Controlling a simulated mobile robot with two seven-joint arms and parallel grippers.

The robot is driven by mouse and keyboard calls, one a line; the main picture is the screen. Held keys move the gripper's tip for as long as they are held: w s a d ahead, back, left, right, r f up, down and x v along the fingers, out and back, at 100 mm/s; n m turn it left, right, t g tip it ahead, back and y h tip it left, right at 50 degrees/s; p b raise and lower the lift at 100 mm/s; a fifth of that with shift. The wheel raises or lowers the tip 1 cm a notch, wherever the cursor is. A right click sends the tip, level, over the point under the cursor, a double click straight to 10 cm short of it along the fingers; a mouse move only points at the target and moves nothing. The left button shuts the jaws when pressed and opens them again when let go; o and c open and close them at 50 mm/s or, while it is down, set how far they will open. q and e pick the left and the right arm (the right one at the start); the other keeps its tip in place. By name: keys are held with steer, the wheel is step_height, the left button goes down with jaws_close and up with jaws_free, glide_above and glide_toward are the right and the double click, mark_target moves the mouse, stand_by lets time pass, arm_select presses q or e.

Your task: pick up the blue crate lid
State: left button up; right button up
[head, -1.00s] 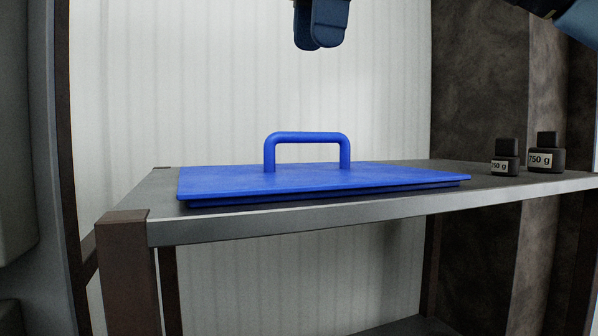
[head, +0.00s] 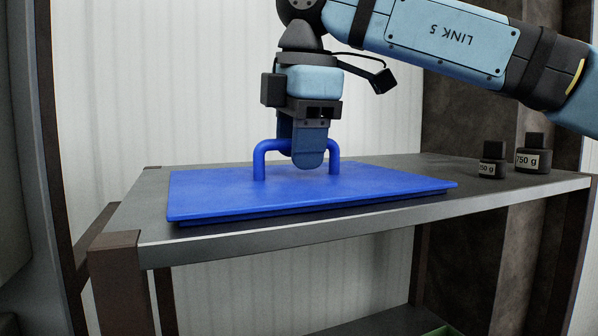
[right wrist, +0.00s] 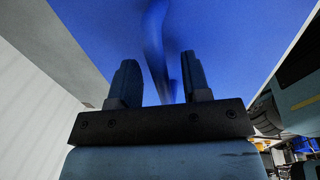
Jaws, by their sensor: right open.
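The blue crate lid (head: 215,196) lies flat on the grey shelf, with its arched handle (head: 259,162) standing up from the middle. My right gripper (head: 308,160) is over the lid, pointing down, with its fingers at the handle and hiding part of the handle's bar. In the right wrist view the gripper (right wrist: 158,80) is open, and the handle (right wrist: 157,50) runs between the two fingers, with the lid (right wrist: 225,35) behind. The fingers do not appear closed on the handle. My left gripper is not in view.
The grey shelf (head: 400,212) has a brown corner post (head: 118,270) at the front left. Two dark weights, one small (head: 492,160) and one larger marked 750 g (head: 534,155), stand at the right of the shelf. A green edge (head: 440,330) shows low down.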

steer(key=shift+s, duration=0.15)
jaws_close()
steer(key=shift+r, duration=0.1)
